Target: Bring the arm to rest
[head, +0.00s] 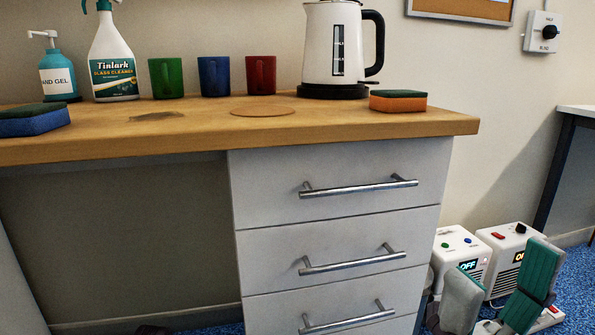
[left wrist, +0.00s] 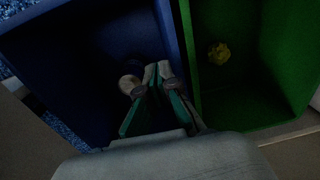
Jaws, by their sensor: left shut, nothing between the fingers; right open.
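My right gripper (head: 503,268) shows at the lower right of the head view. Its two teal-padded fingers stand apart with nothing between them, in front of white boxes on the floor. My left gripper (left wrist: 158,72) shows in the left wrist view, with its teal-padded fingers together and empty. It is over the blue bin (left wrist: 60,45), close to the wall beside the green bin (left wrist: 285,95). A pale round thing (left wrist: 130,84) shows next to the left fingertips; it is too dark to tell what it is.
The wooden counter (head: 330,122) bears a kettle (head: 332,50), several mugs (head: 213,78), bottles and sponges (head: 398,101). Drawers (head: 335,225) with bar handles are below. White boxes with OFF displays (head: 462,250) stand behind my right gripper. A yellow crumpled thing (left wrist: 219,53) lies in the green bin.

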